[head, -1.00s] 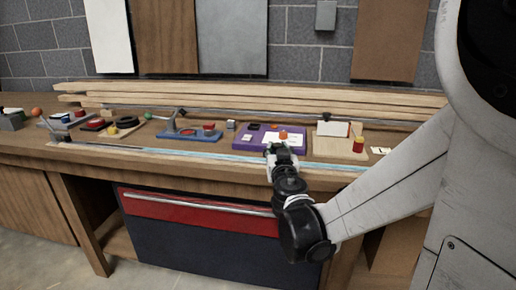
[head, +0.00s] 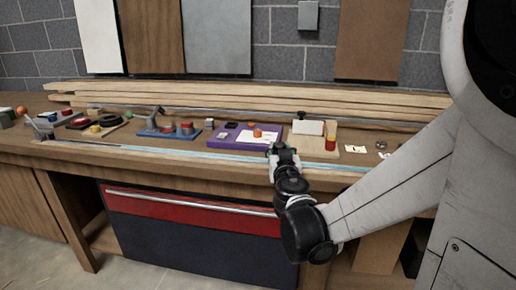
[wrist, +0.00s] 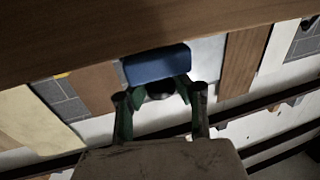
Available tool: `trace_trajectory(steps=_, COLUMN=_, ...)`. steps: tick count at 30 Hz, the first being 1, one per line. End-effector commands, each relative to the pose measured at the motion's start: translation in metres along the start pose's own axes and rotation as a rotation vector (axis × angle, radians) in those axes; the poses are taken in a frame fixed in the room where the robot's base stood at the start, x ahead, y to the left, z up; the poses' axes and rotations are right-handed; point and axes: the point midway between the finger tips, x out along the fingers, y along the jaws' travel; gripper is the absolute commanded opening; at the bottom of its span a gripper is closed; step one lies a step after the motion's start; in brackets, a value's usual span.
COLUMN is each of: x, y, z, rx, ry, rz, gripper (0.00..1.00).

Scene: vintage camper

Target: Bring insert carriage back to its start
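My gripper (head: 281,150) is over the front edge of the workbench, at the light blue strip (head: 225,156), in front of the gap between the purple board and the pale wooden board. In the wrist view, the two dark fingers with green pads (wrist: 160,92) stand apart, either side of a small dark round part. Just beyond them is a blue block (wrist: 155,66), which may be the insert carriage. Whether the pads touch the round part is too dark to tell. In the head view, my gripper hides whatever is between its fingers.
The purple board (head: 236,139) with an orange knob lies behind my gripper to the left. The pale wooden board (head: 305,144), with a white block and a red cylinder, is behind to the right. A blue fixture (head: 165,134) is further left. Long planks (head: 240,98) lie at the back.

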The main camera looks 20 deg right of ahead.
Motion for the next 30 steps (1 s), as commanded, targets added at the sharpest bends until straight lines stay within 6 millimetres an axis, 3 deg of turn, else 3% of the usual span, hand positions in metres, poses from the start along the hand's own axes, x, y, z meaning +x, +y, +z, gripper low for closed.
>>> trace_trajectory(steps=1, x=0.000, y=0.000, z=0.000, rx=0.000, ry=0.000, rz=-0.001, gripper=0.29)
trace_trajectory(steps=5, x=0.000, y=0.000, z=0.000, rx=0.000, ry=0.000, rz=0.000, gripper=0.45)
trace_trajectory(steps=16, x=-0.006, y=0.000, z=0.000, rx=0.000, ry=0.000, rz=-0.001, gripper=0.45)
trace_trajectory(steps=30, x=-0.078, y=-0.001, z=0.000, rx=0.000, ry=0.000, rz=-0.002, gripper=0.45)
